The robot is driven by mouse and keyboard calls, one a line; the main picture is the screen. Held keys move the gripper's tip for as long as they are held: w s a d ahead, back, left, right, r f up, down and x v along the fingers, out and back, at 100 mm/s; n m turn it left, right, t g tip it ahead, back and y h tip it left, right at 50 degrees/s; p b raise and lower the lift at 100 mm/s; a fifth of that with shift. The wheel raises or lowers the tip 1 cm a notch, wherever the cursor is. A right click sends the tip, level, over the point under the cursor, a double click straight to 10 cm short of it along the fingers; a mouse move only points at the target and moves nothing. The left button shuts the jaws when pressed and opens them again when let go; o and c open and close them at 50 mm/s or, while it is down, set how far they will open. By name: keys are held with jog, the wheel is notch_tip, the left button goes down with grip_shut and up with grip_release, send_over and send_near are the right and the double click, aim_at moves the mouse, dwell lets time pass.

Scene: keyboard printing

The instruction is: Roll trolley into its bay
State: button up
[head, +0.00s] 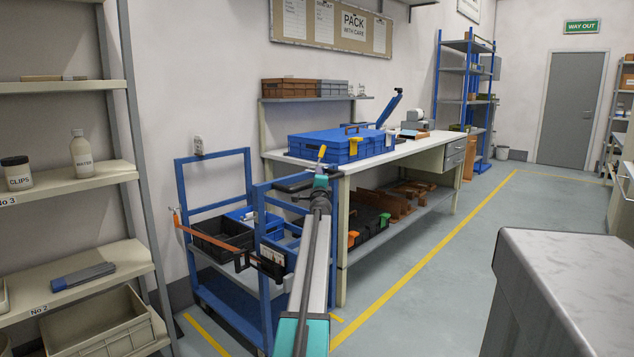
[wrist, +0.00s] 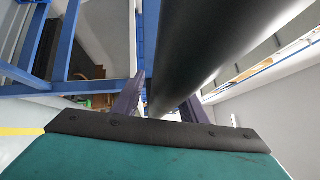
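The trolley (head: 181,205) is a blue tube frame with bins on its upper deck, standing near the wall between the shelving and the bench in the head view. Short yellow floor marks (head: 205,333) show beside its base. A black grip (head: 293,183) is at its near upper end. My gripper (head: 308,184) is at that end, largely hidden by my arm. In the wrist view, the dark fingers (wrist: 160,95) stand apart, with a thick black cylinder running between and in front of them. I cannot tell whether they press on it.
An orange bar (head: 215,231) crosses in front of the bins. The packing bench (head: 343,190) is close on the right, shelving (head: 135,165) on the left. A grey-topped counter (head: 565,270) stands right front. Open floor (head: 440,280) lies between bench and counter.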

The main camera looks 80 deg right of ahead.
jog(key=v, duration=1.3)
jog(key=shift+s+a, duration=0.15)
jog(key=shift+s, duration=0.15)
dwell(0.7)
